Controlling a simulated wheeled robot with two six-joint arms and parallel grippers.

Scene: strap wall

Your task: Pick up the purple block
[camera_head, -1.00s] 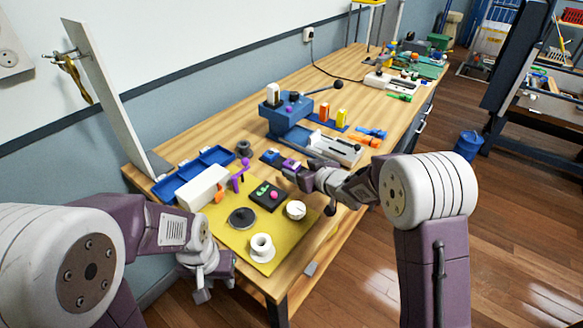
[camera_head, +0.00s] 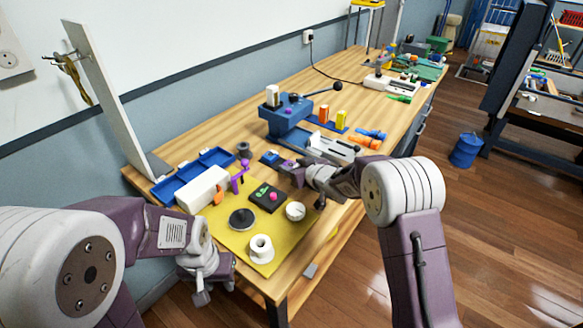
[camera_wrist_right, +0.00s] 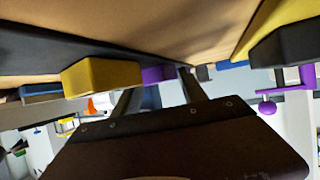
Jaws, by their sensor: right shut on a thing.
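The purple block (camera_wrist_right: 157,74) shows between the two fingers of my right gripper (camera_wrist_right: 158,92) in the right wrist view. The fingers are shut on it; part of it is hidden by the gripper. In the head view my right gripper (camera_head: 286,171) is low over the table, just right of a small blue block (camera_head: 270,157), and it largely hides the purple block there. I cannot tell whether the block still touches the table. My left gripper (camera_head: 203,287) hangs at the near left, off the table's front edge; its finger opening is unclear.
A yellow mat (camera_head: 223,222) holds a black disc (camera_head: 242,219), a white spool (camera_head: 261,248), a dark pad (camera_head: 266,195) and a purple stand (camera_head: 240,176). A blue press-like fixture (camera_head: 287,117) stands behind my right gripper. A blue tray (camera_head: 178,188) lies at the left.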

